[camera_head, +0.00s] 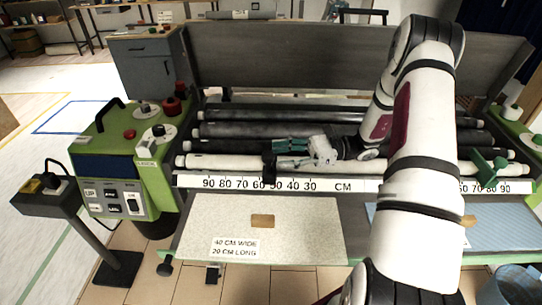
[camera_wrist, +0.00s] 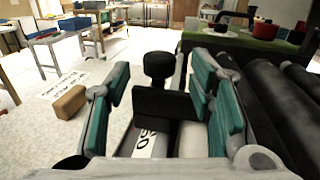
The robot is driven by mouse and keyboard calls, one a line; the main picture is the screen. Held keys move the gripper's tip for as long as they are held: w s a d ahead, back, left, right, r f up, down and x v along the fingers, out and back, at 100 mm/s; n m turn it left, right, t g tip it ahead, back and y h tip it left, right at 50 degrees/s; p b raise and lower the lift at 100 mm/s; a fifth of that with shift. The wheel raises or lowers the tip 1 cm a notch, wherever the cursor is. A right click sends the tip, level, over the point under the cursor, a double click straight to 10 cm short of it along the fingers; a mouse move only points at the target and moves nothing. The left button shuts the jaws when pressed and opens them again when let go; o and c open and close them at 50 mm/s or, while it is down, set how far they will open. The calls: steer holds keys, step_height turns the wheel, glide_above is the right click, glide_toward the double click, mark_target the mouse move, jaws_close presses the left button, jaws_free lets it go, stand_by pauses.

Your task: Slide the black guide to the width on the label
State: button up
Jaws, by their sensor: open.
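The black guide (camera_head: 269,168) sits on the white roller bar over the left half of the ruler (camera_head: 220,183), between the 60 and 40 marks, covering the 50. The label (camera_head: 235,247) on the left sheet reads 40 CM WIDE, 20 CM LONG. My gripper (camera_head: 288,152) is right beside the guide, its teal fingers pointing left. In the wrist view, the guide's black knob and plate (camera_wrist: 163,107) stand between the open fingers (camera_wrist: 165,98), with gaps showing at the sides. A 50 on the ruler shows just below the plate.
The green control box (camera_head: 125,160) stands left of the rollers (camera_head: 240,130). A second green guide-like handle (camera_head: 488,168) is on the right. A brown block (camera_head: 262,220) lies on the left sheet (camera_head: 310,235). My arm hides the ruler's middle right part.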

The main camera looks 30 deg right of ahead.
steer(key=v, duration=0.7)
steer(key=shift+d, duration=0.35)
steer(key=shift+s, duration=0.1)
steer(key=s+a+r+n+g+h+p, duration=0.1)
steer(key=s+a+r+n+g+h, duration=0.35)
steer(key=a+r, duration=0.3)
steer(key=s+a+r+n+g+h, duration=0.3)
steer(key=s+a+r+n+h, duration=0.1)
steer(key=a+r+n, duration=0.3)
steer(key=s+a+r+n+t+h+p, duration=0.1)
steer(key=s+a+r+n+t+h, duration=0.1)
steer(key=s, duration=0.5)
steer(key=s+a+r+n+t+h+p, duration=0.1)
steer(key=s+a+r+n+t+h, duration=0.1)
steer(key=s+r+n+t+h, duration=0.2)
steer(key=shift+s+r+n+h, duration=1.25)
steer(key=shift+s+r+n, duration=0.15)
steer(key=shift+s+n, duration=0.55)
